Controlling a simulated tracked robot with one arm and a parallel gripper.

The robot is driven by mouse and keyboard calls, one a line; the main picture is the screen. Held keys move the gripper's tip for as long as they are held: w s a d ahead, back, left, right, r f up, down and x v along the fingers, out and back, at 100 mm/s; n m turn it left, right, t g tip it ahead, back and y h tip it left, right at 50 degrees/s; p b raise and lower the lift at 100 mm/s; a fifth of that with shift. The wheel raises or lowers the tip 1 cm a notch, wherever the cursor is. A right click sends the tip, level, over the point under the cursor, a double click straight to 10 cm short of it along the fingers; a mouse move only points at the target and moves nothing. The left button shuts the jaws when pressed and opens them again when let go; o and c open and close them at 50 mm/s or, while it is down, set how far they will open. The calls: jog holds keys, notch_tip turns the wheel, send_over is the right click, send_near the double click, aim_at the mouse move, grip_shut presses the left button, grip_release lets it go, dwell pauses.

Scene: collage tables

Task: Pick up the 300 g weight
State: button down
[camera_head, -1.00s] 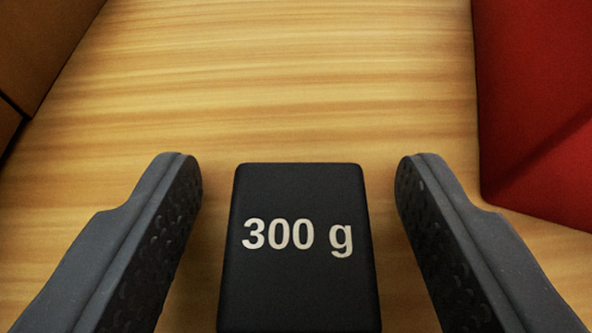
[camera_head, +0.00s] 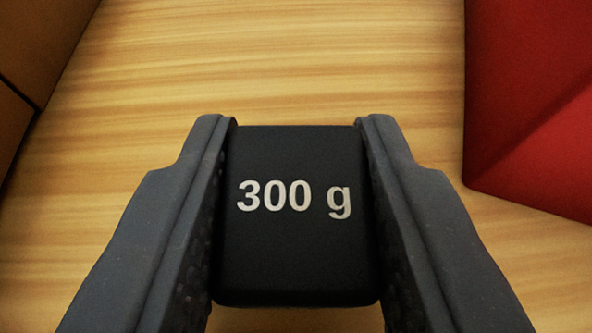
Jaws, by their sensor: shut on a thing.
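The 300 g weight (camera_head: 295,245) is a black block with rounded edges and white "300 g" lettering on its upper face. It is at the lower middle of the head camera view. My gripper (camera_head: 296,128) is shut on it, with one dark grey finger against its left side and the other against its right side. The fingertips reach about level with the weight's far edge. The weight's underside is hidden, so I cannot tell whether it touches the table.
The wooden table (camera_head: 290,60) is clear beyond the weight. A red object (camera_head: 530,110) stands at the right, a short way from the right finger. A brown, box-like object (camera_head: 35,45) is at the upper left.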

notch_tip(320, 180, up, 2)
jog(key=shift+r+p, duration=0.15)
jog(key=shift+p, duration=0.2)
jog(key=s+a+b, duration=0.1)
jog(key=s+b, duration=0.2)
jog(key=s, duration=0.4)
jog(key=s+a+r+b, duration=0.1)
jog(key=s+a+b, duration=0.1)
jog(key=s, duration=0.6)
jog(key=shift+s+a+r+b, duration=0.15)
jog(key=shift+s+a+b, duration=0.15)
jog(key=shift+b, duration=0.45)
